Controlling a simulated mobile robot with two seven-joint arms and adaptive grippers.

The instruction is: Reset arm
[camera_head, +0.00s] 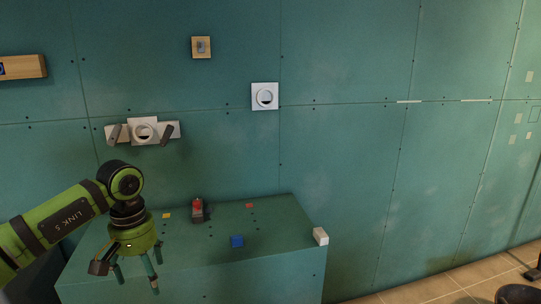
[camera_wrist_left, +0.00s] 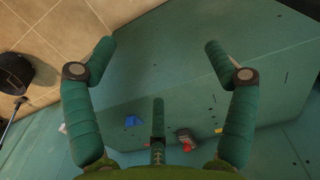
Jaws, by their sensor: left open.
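My left arm comes in from the left in the head view, and its green gripper (camera_head: 133,279) points down over the left front of the green box-shaped table. In the left wrist view the gripper (camera_wrist_left: 160,50) has its fingers spread wide apart with nothing between them. It is open and empty, apart from everything on the table. My right gripper is in neither view.
On the table (camera_head: 280,268) are a red-topped object (camera_head: 197,208), a blue block (camera_head: 236,241), a white block (camera_head: 320,236) and small yellow and red pieces. White fittings (camera_head: 265,97) are on the green wall. A black round container (camera_wrist_left: 14,73) stands on the tiled floor.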

